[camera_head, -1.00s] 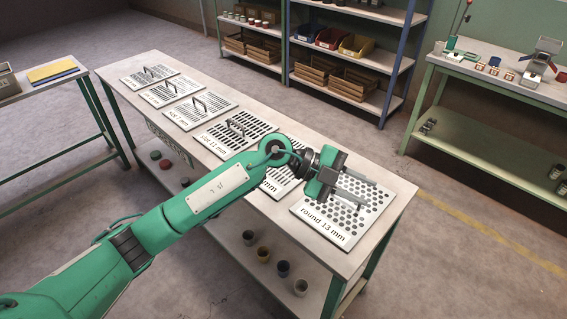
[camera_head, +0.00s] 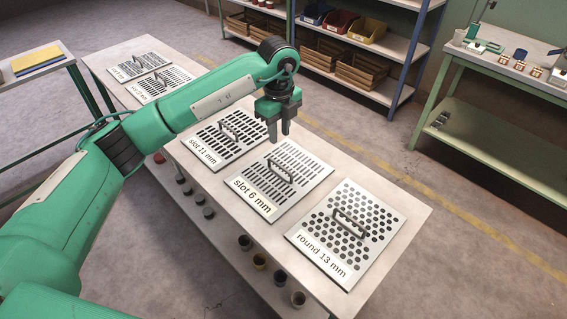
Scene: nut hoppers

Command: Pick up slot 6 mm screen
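The slot 6 mm screen (camera_head: 262,205) is a flat grey plate with rows of slots and a white label. It lies on the long table between the slot 11 mm and round 13 mm screens. Its dark bar handle (camera_head: 281,173) stands up from the middle and is in clear view. My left gripper (camera_head: 279,138) points down above the screen's far edge, apart from the handle. Its two fingers are apart with nothing between them. My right gripper is not in view.
The round 13 mm screen (camera_head: 345,233) lies to the right and the slot 11 mm screen (camera_head: 223,144) to the left. More screens lie at the far left, partly behind my arm. Small cups (camera_head: 260,262) stand on the lower shelf. Shelving with bins (camera_head: 367,30) stands behind.

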